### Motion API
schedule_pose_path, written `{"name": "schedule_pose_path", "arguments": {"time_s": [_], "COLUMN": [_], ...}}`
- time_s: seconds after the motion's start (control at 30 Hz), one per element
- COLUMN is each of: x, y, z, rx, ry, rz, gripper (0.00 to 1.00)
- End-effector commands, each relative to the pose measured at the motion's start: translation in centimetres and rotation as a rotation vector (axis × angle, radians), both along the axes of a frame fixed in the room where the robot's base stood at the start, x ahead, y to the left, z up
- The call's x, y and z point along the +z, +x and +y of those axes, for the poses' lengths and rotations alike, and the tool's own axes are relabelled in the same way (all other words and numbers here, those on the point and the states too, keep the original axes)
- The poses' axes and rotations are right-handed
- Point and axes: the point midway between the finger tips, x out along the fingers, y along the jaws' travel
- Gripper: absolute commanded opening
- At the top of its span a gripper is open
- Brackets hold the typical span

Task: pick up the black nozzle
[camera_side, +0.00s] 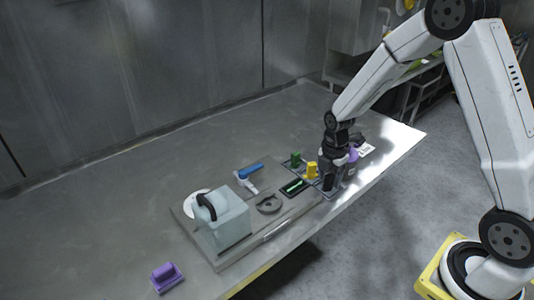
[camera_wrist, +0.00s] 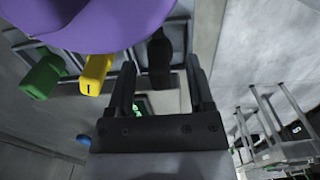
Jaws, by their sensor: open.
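The black nozzle (camera_wrist: 160,58) shows in the wrist view ahead of the fingers, in line with the gap between them. In the side view a dark upright shape (camera_side: 330,182), which looks like the nozzle, stands at the right end of the tray row, just below my gripper. My gripper (camera_wrist: 160,70) is open, with its two black fingers apart and nothing held between them. In the side view my gripper (camera_side: 337,160) hangs low over the right end of the row and partly hides what is there. Whether the fingers touch the nozzle cannot be told.
A yellow piece (camera_side: 311,170) and a green piece (camera_side: 295,159) stand left of the nozzle. A purple object (camera_side: 352,156) is close beside my gripper and fills the upper wrist view (camera_wrist: 90,25). A clear box (camera_side: 222,222) stands farther left. The table's back is clear.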

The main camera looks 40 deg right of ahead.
Motion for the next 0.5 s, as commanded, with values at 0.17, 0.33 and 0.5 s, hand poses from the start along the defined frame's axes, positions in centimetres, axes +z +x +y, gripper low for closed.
{"name": "schedule_pose_path", "arguments": {"time_s": [0.17, 0.33, 0.5], "x": [-0.04, -0.02, -0.01], "y": [0.02, 0.03, 0.03], "z": [-0.01, -0.01, -0.01], "rx": [0.0, 0.0, 0.0], "ry": [0.0, 0.0, 0.0], "rz": [-0.001, -0.001, -0.001], "gripper": [0.68, 0.68, 0.58]}}
